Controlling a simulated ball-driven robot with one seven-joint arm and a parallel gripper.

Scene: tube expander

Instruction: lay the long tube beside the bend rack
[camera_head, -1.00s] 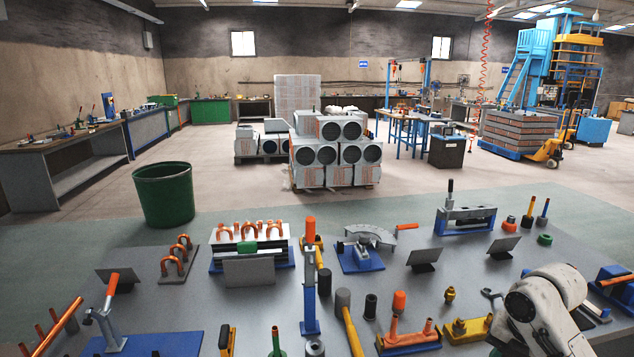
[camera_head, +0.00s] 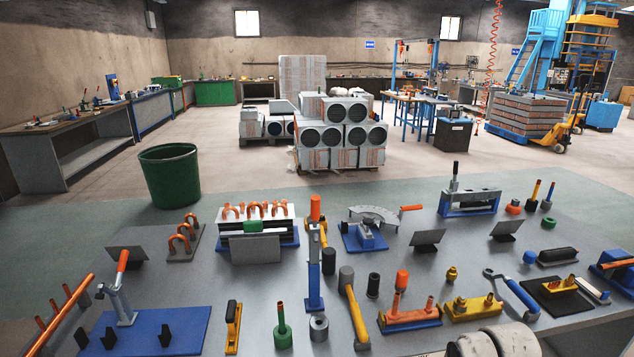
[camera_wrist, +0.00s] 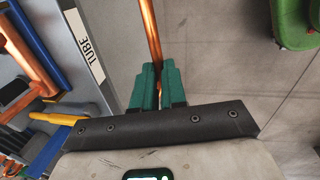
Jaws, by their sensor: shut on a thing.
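My gripper (camera_wrist: 152,88) is in the wrist view, its green fingers shut on an upright-looking copper tube (camera_wrist: 150,30); the tube's far end runs out of the picture. The gripper is outside the head view. In the head view, copper U-bends stand on a white-topped block (camera_head: 285,232) at middle left and on a smaller grey plate (camera_head: 187,248) to its left. I cannot tell which is the bend rack. Another copper tube (camera_wrist: 25,45) lies beside a "TUBE" label in the wrist view.
The grey bench (camera_head: 215,275) is crowded with hand tools, an upright orange-topped lever tool (camera_head: 314,270) and a blue base plate (camera_head: 160,322). A green bin (camera_head: 170,175) stands behind it. Bare bench shows around the U-bend plate. A green object (camera_wrist: 295,22) is at the wrist view's upper right.

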